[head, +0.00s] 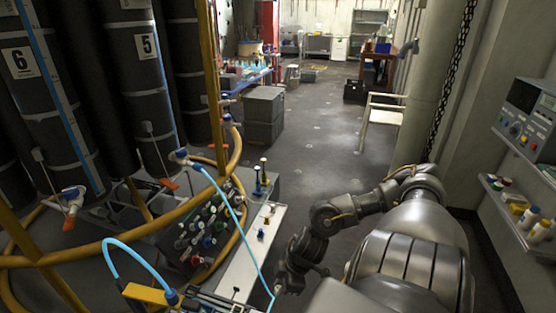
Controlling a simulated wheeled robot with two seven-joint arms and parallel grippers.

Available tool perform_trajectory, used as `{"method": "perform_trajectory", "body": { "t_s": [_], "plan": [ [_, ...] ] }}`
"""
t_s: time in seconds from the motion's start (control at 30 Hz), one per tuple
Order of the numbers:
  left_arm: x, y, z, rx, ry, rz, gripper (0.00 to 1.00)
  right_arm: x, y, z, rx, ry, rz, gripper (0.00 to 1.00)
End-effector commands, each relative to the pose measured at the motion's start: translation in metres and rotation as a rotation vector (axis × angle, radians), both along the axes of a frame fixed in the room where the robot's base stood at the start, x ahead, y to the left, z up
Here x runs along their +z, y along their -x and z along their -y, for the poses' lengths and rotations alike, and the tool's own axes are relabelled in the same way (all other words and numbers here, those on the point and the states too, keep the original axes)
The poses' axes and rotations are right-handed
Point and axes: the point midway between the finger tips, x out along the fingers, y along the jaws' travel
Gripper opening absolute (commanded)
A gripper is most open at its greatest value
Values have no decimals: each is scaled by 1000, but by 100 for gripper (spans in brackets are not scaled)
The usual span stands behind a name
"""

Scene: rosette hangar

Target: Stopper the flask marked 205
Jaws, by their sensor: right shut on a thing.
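My right gripper (281,287) is low in the head view, just right of a pale narrow bench top (243,262). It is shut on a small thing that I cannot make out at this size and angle. A dark rack (178,262) left of the bench top holds several small glass vessels with coloured parts (208,241). No marking 205 is readable, so I cannot tell which vessel is the flask. My left gripper is not in view.
Large dark cylinders marked 6 (20,62) and 5 (146,46) stand at the left. Yellow pipes (130,228) and a light-blue hose (228,203) run close to the rack. A wall shelf (520,205) with bottles is at right. The floor (325,130) beyond is mostly clear.

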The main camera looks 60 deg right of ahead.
Motion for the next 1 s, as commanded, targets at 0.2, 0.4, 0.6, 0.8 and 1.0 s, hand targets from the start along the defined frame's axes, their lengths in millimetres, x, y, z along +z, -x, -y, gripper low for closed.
{"method": "perform_trajectory", "body": {
  "t_s": [0.2,0.4,0.6,0.8,1.0],
  "plan": [
    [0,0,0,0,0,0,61,15,-29,-6,-2,-3,11,12],
    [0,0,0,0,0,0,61,35,-71,-25,-9,-4,13,12],
    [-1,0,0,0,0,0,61,49,-128,-50,-14,-4,8,12],
    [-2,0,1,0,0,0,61,62,-198,-97,96,-3,4,12],
    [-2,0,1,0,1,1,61,71,-246,-150,335,-1,0,12]
  ]
}}
